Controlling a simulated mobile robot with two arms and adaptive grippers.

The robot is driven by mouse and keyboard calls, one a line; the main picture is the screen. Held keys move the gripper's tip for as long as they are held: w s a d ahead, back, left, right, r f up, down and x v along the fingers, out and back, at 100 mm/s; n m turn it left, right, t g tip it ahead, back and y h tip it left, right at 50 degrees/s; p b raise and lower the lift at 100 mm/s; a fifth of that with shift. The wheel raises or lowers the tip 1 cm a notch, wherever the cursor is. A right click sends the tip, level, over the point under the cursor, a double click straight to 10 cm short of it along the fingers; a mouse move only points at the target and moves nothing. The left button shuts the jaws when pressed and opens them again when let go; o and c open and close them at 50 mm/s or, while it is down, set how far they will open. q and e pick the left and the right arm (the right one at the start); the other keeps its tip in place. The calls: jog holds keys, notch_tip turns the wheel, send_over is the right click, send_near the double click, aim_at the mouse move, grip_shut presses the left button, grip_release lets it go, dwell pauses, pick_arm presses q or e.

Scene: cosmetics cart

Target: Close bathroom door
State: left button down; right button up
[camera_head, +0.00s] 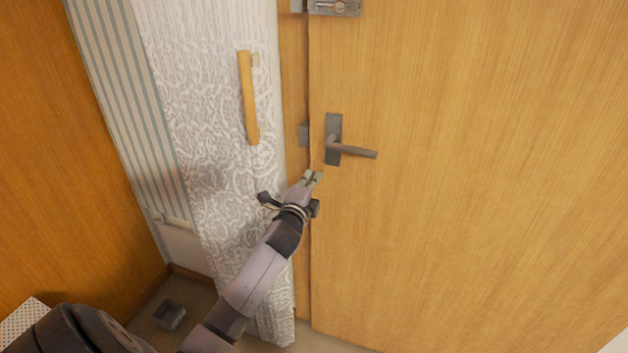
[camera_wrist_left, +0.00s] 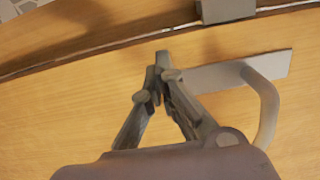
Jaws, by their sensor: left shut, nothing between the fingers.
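The bathroom door (camera_head: 450,200) is a plain light-wood panel filling the right of the head view. Its left edge lies close along the wooden frame (camera_head: 296,200), with a thin dark gap; I cannot tell whether it is latched. A grey lever handle (camera_head: 355,151) on a dark plate sits near that edge. It also shows in the left wrist view (camera_wrist_left: 262,85). My left gripper (camera_head: 315,177) is shut and empty, just below and left of the handle, close to the door's edge. Its fingertips show in the left wrist view (camera_wrist_left: 162,62). My right gripper is not in view.
A white patterned panel with a wooden pull handle (camera_head: 249,98) stands left of the frame. A metal lock (camera_head: 334,7) sits at the top of the door. A small dark box (camera_head: 170,314) is on the floor at lower left. An orange-brown wooden panel (camera_head: 70,160) is at far left.

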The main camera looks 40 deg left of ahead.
pick_arm(q)
jog(key=v, duration=1.1)
jog(key=shift+a+b, duration=0.35)
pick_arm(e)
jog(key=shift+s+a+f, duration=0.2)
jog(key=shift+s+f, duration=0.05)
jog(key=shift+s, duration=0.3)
